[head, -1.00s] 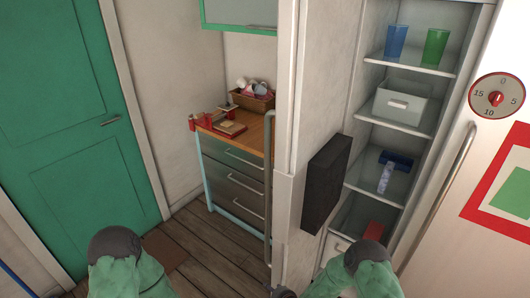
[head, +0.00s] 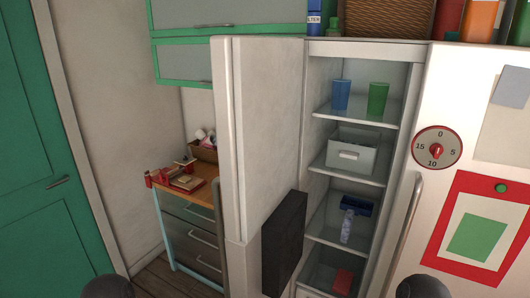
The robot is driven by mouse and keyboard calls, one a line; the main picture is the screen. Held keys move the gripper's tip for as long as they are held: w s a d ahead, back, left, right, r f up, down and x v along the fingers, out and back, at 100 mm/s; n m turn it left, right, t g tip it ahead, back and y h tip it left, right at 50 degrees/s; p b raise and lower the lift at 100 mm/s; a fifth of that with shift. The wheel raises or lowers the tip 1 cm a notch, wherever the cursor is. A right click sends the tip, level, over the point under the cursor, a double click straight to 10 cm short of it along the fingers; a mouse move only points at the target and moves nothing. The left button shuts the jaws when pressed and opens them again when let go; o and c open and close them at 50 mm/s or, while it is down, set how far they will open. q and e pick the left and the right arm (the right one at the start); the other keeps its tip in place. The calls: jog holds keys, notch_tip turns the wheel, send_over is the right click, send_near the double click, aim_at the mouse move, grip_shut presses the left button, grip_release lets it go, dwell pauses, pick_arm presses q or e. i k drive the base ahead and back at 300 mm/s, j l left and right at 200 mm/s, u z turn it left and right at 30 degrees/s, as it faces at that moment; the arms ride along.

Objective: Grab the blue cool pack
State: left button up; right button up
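The tall fridge stands open, with its door (head: 270,130) swung out to the left. On its third shelf down lies a dark blue block-like item (head: 357,203). A pale blue patterned piece (head: 347,225) extends below it, touching or overlapping it. I cannot tell for sure which of these is the cool pack. Neither gripper is in view; only dark rounded parts of my arms show at the bottom edge.
Above are a blue cup (head: 341,96), a green cup (head: 377,99) and a white bin (head: 351,155). A red item (head: 342,281) lies at the bottom. A black box-like panel (head: 284,245) juts out beside the opening. A wooden-topped drawer cabinet (head: 190,215) stands left.

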aim_at(349, 219)
jog(key=i+j+z, duration=0.25)
jog(key=j+z, duration=0.25)
jog(key=j, duration=0.35)
jog(key=i+j+z, duration=0.1)
jog(key=j+z, duration=0.35)
jog(key=j, duration=0.4)
jog(key=j+z, duration=0.5)
jog(key=j, duration=0.4)
jog(key=l, duration=0.8)
jog(key=i, duration=0.05)
